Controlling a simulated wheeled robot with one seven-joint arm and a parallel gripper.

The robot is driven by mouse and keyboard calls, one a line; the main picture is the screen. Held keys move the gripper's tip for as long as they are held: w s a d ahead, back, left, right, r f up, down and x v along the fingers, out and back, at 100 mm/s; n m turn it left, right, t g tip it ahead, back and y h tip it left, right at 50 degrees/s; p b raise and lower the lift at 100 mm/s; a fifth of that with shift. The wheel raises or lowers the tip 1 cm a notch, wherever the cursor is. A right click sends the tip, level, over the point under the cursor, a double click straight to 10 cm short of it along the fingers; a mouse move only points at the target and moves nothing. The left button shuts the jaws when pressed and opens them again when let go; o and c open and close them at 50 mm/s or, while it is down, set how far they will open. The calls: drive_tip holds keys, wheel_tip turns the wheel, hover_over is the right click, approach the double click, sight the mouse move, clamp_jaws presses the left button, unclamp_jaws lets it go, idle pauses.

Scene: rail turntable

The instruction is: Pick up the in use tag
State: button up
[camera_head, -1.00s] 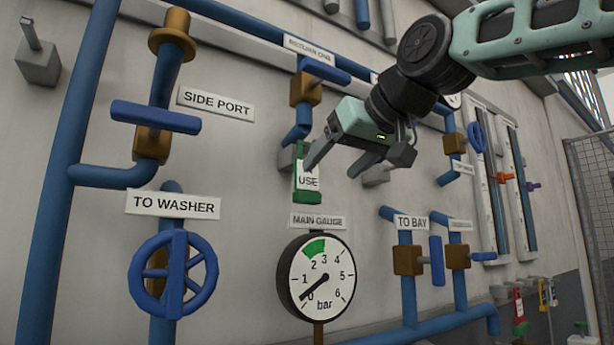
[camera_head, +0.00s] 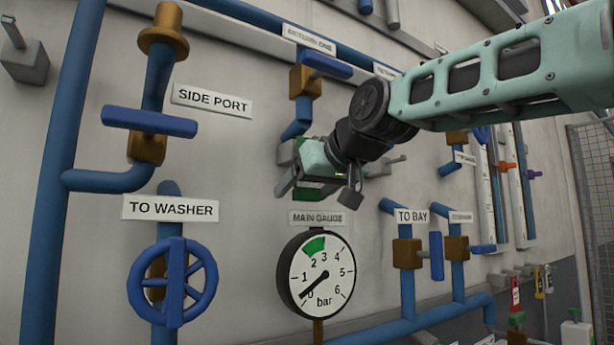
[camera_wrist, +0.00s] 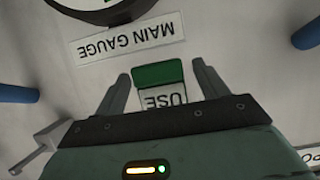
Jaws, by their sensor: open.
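The in use tag (camera_wrist: 160,80) is a green and white card; in the wrist view it shows upside down with "USE" readable. It hangs at the wall above the main gauge's label. My gripper (camera_wrist: 163,82) is open, with one finger on each side of the tag and visible space beside it. The tag's upper end is hidden behind my gripper in the wrist view.
The main gauge (camera_head: 316,274) and its label (camera_head: 317,218) are just below my gripper. Blue pipes and a brass valve (camera_head: 305,82) are above. A grey bracket (camera_head: 385,166) sticks out to the right. Bare wall lies to the left of my gripper.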

drive_tip(key=c, duration=1)
drive_tip(key=shift+c, duration=0.2)
drive_tip(key=shift+r, duration=0.5)
drive_tip(key=shift+s+d+r+b, duration=0.15)
drive_tip(key=shift+s+r+b, duration=0.05)
drive_tip(key=shift+b, duration=0.15)
drive_tip(key=s+d+b, duration=0.6)
drive_tip(key=s+d, duration=0.4)
drive_tip(key=s, duration=0.4)
drive_tip(key=shift+s+d, duration=0.15)
drive_tip(key=shift+r, duration=0.4)
drive_tip(key=shift+s+d, duration=0.1)
